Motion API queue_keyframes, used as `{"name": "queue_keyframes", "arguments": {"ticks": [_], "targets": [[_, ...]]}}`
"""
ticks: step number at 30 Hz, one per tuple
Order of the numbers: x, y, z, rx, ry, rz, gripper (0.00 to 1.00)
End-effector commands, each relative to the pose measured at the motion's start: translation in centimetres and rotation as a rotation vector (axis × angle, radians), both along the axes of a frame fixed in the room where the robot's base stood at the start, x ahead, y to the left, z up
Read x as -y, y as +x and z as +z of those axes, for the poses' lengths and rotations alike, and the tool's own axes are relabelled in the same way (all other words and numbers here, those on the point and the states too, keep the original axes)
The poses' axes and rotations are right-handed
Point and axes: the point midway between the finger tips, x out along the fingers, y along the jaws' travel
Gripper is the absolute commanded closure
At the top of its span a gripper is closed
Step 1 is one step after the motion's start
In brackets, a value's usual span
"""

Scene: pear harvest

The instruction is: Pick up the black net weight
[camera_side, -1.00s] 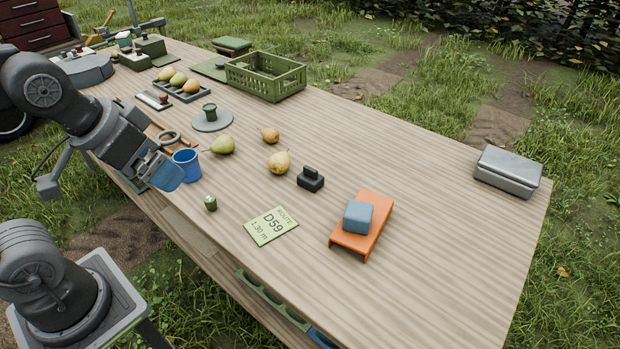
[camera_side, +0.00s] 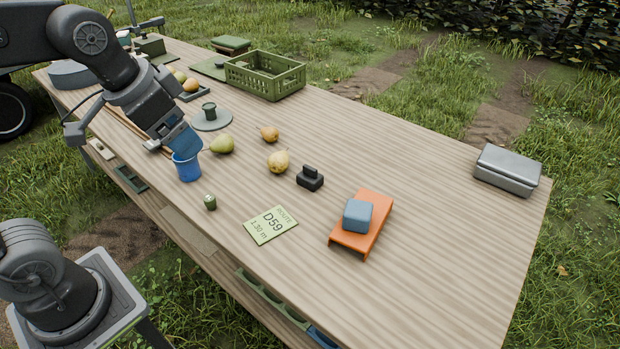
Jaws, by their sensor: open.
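The black net weight (camera_side: 310,180) sits upright on the wooden table, a dark block with a raised handle-like top. It stands to the right of the yellow pear and left of the orange stand. My gripper (camera_side: 172,152) is open, just above and behind the blue cup (camera_side: 187,168), well to the left of the black weight. Its fingertips are partly hidden, and I cannot tell whether they touch the cup.
Pears (camera_side: 222,144) lie between my gripper and the weight. An orange stand (camera_side: 372,222) bears a blue-grey block (camera_side: 358,215). A route card (camera_side: 270,226), a small green weight (camera_side: 210,202) and a green crate (camera_side: 266,78) are nearby. The table's right side is mostly clear.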

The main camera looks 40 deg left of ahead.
Motion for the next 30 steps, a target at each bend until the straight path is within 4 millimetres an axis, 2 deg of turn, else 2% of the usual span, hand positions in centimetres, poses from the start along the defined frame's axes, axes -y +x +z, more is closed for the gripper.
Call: {"name": "queue_keyframes", "arguments": {"ticks": [1, 7, 11, 14, 20, 24, 30], "targets": [[-0.1, 2.1, 0.4, -0.03, 0.025, -0.055, 0.17], [-0.5, 9.9, 0.9, -0.111, 0.119, -0.295, 0.17], [-0.8, 15.0, -0.2, -0.164, 0.167, -0.454, 0.17], [-1.0, 18.9, -1.8, -0.202, 0.199, -0.579, 0.17], [-1.7, 25.9, -6.8, -0.273, 0.247, -0.833, 0.17], [-2.2, 29.8, -11.5, -0.315, 0.267, -1.013, 0.17], [-2.7, 33.1, -17.6, -0.354, 0.278, -1.219, 0.17]]}}
